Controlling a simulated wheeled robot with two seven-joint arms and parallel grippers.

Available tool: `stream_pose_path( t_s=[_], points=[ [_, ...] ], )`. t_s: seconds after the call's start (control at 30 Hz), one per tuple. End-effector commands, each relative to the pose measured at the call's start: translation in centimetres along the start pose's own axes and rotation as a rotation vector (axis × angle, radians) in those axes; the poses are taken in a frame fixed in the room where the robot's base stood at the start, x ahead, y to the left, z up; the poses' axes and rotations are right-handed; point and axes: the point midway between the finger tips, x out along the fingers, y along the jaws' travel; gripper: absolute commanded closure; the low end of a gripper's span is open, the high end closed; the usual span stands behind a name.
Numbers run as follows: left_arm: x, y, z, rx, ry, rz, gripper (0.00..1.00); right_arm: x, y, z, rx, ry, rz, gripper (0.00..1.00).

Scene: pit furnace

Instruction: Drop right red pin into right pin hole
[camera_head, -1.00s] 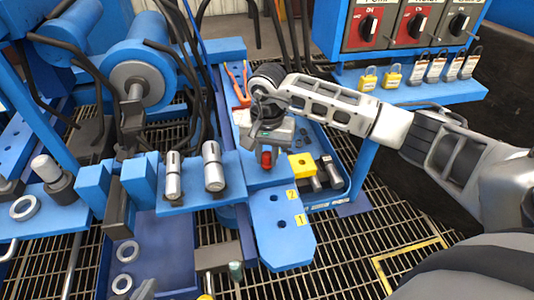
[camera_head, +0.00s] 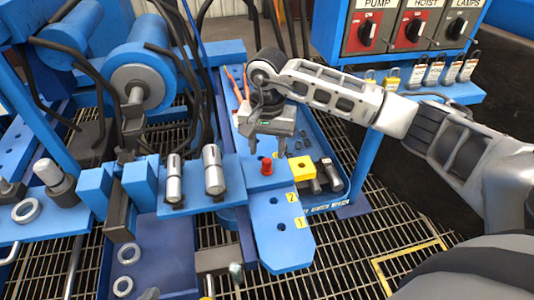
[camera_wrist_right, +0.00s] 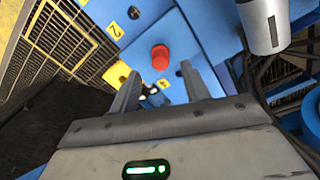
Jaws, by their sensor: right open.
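The red pin (camera_head: 267,166) stands upright on the blue plate (camera_head: 262,181), beside the yellow block; how deep it sits cannot be told. In the right wrist view the red pin (camera_wrist_right: 160,57) shows just beyond and between the fingertips. My right gripper (camera_head: 267,153) is open and empty above and behind the pin, apart from it. Its fingers (camera_wrist_right: 160,85) are spread wide in the wrist view. Any hole under the pin is hidden. Bare holes show near labels 2 (camera_head: 292,196) and 1 (camera_head: 300,223) on the blue plate. My left gripper is not in view.
A yellow block (camera_head: 302,168) lies just right of the pin. Two silver cylinders (camera_head: 213,170) stand to the left. A control panel (camera_head: 400,25) with padlocks is at the back right. The front end of the blue plate is clear.

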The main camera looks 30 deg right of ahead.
Motion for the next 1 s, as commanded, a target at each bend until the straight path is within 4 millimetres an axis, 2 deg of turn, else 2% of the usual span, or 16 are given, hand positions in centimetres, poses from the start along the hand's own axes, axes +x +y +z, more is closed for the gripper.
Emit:
stream_pose_path(
  t_s=[0.03,0.2,0.4,0.5,0.7,1.0],
  points=[
    [-0.2,-0.1,-0.2,0.000,-0.004,-0.003,1.00,-1.7,-0.1,-0.1,-0.002,0.005,-0.004,0.54],
    [-0.8,-0.2,-1.0,0.003,0.010,-0.016,1.00,-6.0,-0.1,-0.1,-0.001,0.005,-0.004,0.54],
    [-1.7,0.0,-1.7,-0.003,0.035,-0.022,1.00,-9.9,0.0,0.0,-0.001,0.003,-0.003,0.54],
    [-2.0,0.0,-2.1,-0.002,0.049,-0.025,1.00,-11.1,0.0,0.0,-0.001,0.001,-0.002,0.54],
    [-2.3,-0.1,-2.5,-0.002,0.062,-0.032,1.00,-12.0,0.0,0.0,-0.001,0.001,-0.001,0.54],
    [-2.3,-0.1,-2.1,-0.004,0.053,-0.033,1.00,-12.0,0.0,0.0,0.000,0.000,-0.001,0.54]
  ],
)
